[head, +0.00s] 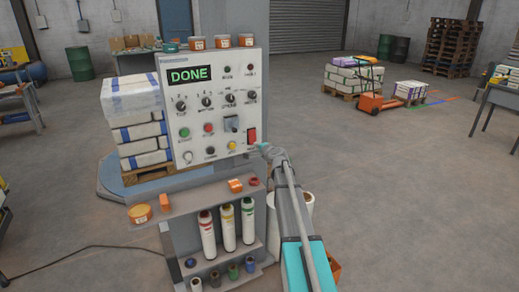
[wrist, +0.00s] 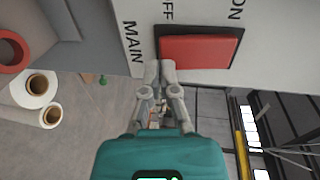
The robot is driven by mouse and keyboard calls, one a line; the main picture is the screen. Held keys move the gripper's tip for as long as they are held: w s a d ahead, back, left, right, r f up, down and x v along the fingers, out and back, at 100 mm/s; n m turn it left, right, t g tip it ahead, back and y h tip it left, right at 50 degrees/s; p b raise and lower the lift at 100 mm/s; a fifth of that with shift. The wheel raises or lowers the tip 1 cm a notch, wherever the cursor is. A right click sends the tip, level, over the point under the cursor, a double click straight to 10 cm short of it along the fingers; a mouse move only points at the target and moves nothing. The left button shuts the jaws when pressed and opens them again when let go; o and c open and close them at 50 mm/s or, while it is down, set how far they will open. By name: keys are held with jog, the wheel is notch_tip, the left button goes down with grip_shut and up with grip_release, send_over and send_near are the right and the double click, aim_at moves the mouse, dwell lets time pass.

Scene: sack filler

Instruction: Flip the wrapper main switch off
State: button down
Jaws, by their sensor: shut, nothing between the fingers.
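The wrapper's main switch is a red rocker (head: 251,134) at the lower right of the light grey control panel (head: 215,65). In the wrist view the red rocker (wrist: 200,51) sits in a dark frame, with the words MAIN, OFF and ON printed around it. My gripper (head: 262,148) is at the panel's lower right corner, just below and right of the switch. In the wrist view my gripper (wrist: 160,68) is shut and empty, its tips by the OFF end of the rocker. I cannot tell whether they touch it. The panel display (head: 188,75) reads DONE.
Other knobs and buttons, including a grey lever switch (head: 231,124) and a yellow button (head: 232,146), are close to the rocker. Below are shelves with bottles (head: 228,228) and an orange box (head: 235,186). Wrapped sacks (head: 140,120) stand behind left.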

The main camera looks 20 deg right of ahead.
jog(key=shift+w+f, duration=0.1)
dwell(0.3)
jog(key=shift+w+f+b, duration=0.35)
jog(key=shift+w+b, duration=0.05)
jog(key=shift+b, duration=0.05)
jog(key=shift+s, duration=0.15)
jog(key=shift+s+a+f, duration=0.1)
jog(key=shift+s+f, duration=0.1)
jog(key=shift+s, duration=0.35)
jog(key=s+f+b, duration=0.2)
jog(key=s, duration=1)
jog(key=shift+s+d, duration=0.2)
jog(key=shift+d, duration=0.15)
